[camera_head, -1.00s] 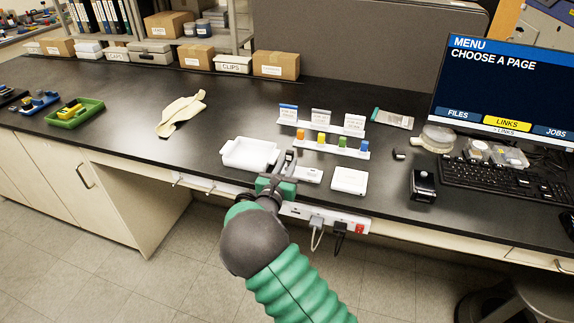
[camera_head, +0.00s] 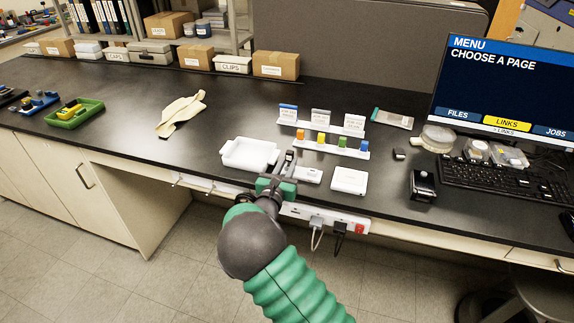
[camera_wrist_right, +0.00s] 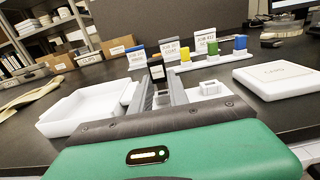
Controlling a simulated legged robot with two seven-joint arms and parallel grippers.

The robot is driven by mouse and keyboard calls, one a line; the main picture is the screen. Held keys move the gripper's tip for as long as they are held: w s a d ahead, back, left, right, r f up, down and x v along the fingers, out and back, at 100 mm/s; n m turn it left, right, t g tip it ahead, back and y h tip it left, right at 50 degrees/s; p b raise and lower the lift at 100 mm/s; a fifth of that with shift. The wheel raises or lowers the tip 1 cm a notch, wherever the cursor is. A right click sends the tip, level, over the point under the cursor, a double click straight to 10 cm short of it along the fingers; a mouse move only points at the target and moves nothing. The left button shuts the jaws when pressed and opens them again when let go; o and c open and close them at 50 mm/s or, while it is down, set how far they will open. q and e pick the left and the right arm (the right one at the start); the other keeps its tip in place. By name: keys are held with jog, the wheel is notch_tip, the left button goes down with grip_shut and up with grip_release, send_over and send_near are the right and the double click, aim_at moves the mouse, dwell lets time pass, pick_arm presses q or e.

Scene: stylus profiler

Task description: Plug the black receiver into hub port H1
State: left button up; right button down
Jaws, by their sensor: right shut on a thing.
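My right gripper (camera_head: 288,161) is at the front of the desk, between the white tray and a small white block. It is shut on a small black receiver (camera_wrist_right: 157,70), which has a pale label and stands upright between the fingertips in the right wrist view. A grey part shows beneath the receiver there. A white strip (camera_head: 325,218) with grey and black plugs and a red switch is on the desk's front edge; part of it is behind my arm. I cannot read any H1 mark. My left gripper is not in view.
A white tray (camera_head: 229,156) is left of the gripper. A small white block (camera_head: 310,175) and a flat white box (camera_head: 349,180) are to its right. Behind stand a rack with coloured sticks (camera_head: 350,152) and label cards (camera_head: 320,117).

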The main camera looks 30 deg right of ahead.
jog(key=shift+f+b, duration=0.55)
jog(key=shift+f, duration=0.3)
jog(key=shift+s+a+f, duration=0.1)
jog(key=shift+a+f, duration=0.05)
jog(key=shift+f, duration=0.2)
jog(key=shift+r, duration=0.1)
jog(key=shift+r+p, duration=0.7)
jog(key=shift+r, duration=0.3)
jog(key=c, duration=1.9)
grip_release()
jog(key=shift+r, duration=0.1)
grip_shut()
